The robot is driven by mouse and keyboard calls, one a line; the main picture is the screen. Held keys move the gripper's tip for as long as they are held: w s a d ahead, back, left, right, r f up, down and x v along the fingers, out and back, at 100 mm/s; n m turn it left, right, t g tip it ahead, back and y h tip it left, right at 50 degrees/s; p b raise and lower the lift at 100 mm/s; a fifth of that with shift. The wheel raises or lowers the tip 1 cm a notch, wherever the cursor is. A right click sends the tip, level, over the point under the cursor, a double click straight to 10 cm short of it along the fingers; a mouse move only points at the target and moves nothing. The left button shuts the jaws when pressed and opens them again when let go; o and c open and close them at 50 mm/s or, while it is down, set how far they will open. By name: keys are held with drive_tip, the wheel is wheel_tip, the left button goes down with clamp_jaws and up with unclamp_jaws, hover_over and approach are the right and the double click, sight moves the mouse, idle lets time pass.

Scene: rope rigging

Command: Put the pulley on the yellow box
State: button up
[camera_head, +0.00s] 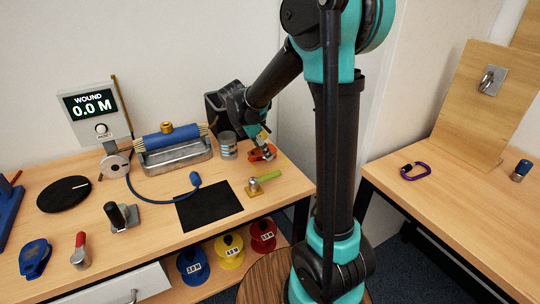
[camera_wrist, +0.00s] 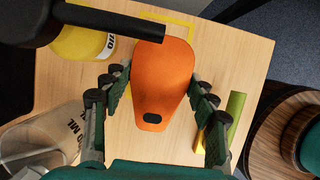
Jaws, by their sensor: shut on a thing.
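The orange pulley (camera_wrist: 155,75) lies between the two fingers of my gripper (camera_wrist: 162,88) in the wrist view, its wide end away from me and a dark oval hole near its narrow end. My gripper is shut on it. In the head view my gripper (camera_head: 265,145) is at the table's back right with the orange pulley (camera_head: 256,155) under it. I cannot tell whether the pulley touches the table. The yellow box is a thin yellow outline (camera_wrist: 192,28) on the table; the pulley covers part of it. In the head view I cannot make it out.
A yellow container (camera_wrist: 82,42) and a clear jar (camera_wrist: 40,140) stand left of the gripper in the wrist view. A green-handled tool (camera_head: 268,178) lies in front of it. A black mat (camera_head: 208,206) is nearer the front. The right table holds a purple carabiner (camera_head: 414,171).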

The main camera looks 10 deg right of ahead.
sight(270, 148)
drive_tip(key=shift+w+d, duration=0.25)
drive_tip(key=shift+d, duration=0.5)
drive_tip(key=shift+w+d, duration=0.2)
drive_tip(key=shift+d, duration=0.5)
drive_tip(key=shift+f, duration=1.75)
drive_tip(key=o, duration=1.4)
drive_tip(key=shift+f, duration=0.1)
drive_tip(key=v, duration=1.2)
